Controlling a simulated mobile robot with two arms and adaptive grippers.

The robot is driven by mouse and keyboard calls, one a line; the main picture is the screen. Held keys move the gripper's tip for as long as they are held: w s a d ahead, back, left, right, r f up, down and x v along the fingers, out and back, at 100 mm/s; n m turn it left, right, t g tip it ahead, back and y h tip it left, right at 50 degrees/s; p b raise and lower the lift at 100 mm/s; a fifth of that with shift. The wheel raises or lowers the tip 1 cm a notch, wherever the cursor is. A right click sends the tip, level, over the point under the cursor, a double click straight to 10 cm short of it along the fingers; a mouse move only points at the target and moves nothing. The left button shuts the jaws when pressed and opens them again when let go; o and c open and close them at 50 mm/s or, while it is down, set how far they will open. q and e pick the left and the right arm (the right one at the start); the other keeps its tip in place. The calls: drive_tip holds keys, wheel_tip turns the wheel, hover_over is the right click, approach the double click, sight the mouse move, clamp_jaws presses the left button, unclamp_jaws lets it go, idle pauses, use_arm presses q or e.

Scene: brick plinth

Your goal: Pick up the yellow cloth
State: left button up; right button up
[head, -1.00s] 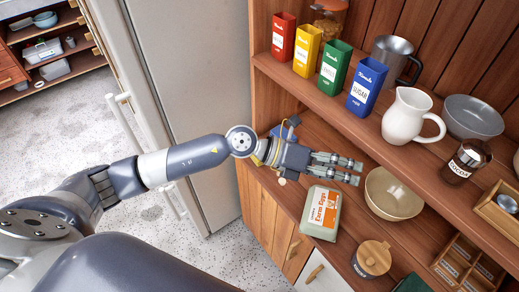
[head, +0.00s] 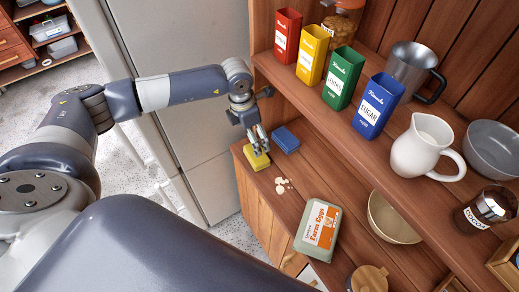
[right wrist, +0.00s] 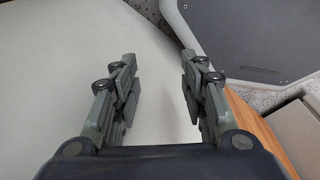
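The yellow cloth (head: 256,159) is a small folded block at the left end of the wooden counter. My left gripper (head: 259,149) points down right at it, with its fingertips touching or just above the cloth. The fingers partly cover the cloth, and I cannot tell whether they have closed on it. My right gripper (right wrist: 160,73) shows only in the right wrist view, with its fingers wide apart and nothing between them.
A blue block (head: 285,139) lies close to the right of the cloth. White crumbs (head: 282,185) and an egg carton (head: 318,228) are nearer on the counter (head: 290,208). The shelf above holds several tins, including a blue sugar tin (head: 377,105), and a white jug (head: 420,147).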

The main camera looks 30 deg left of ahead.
use_arm(q)
drive_tip(key=f, duration=0.3)
drive_tip(key=shift+s+d, duration=0.15)
drive_tip(key=shift+d, duration=0.1)
drive_tip(key=shift+f+p, duration=0.25)
drive_tip(key=shift+p, duration=0.1)
drive_tip(key=f, duration=0.1)
drive_tip(key=f+p, duration=0.1)
drive_tip(key=f, duration=0.2)
drive_tip(key=shift+w+d+p, duration=0.25)
drive_tip(key=shift+p, duration=0.05)
drive_tip(key=shift+f, duration=0.35)
drive_tip(key=shift+w+f, duration=0.1)
drive_tip(key=c, duration=1.1)
drive_tip(key=shift+o, duration=0.2)
use_arm(e)
drive_tip(key=shift+g, duration=0.4)
drive_tip(key=s, duration=0.1)
drive_tip(key=s+r, duration=0.1)
drive_tip(key=s, duration=0.1)
drive_tip(key=s+r, duration=0.1)
drive_tip(key=s, duration=0.1)
drive_tip(key=shift+s+r, duration=0.1)
drive_tip(key=shift+s, duration=0.1)
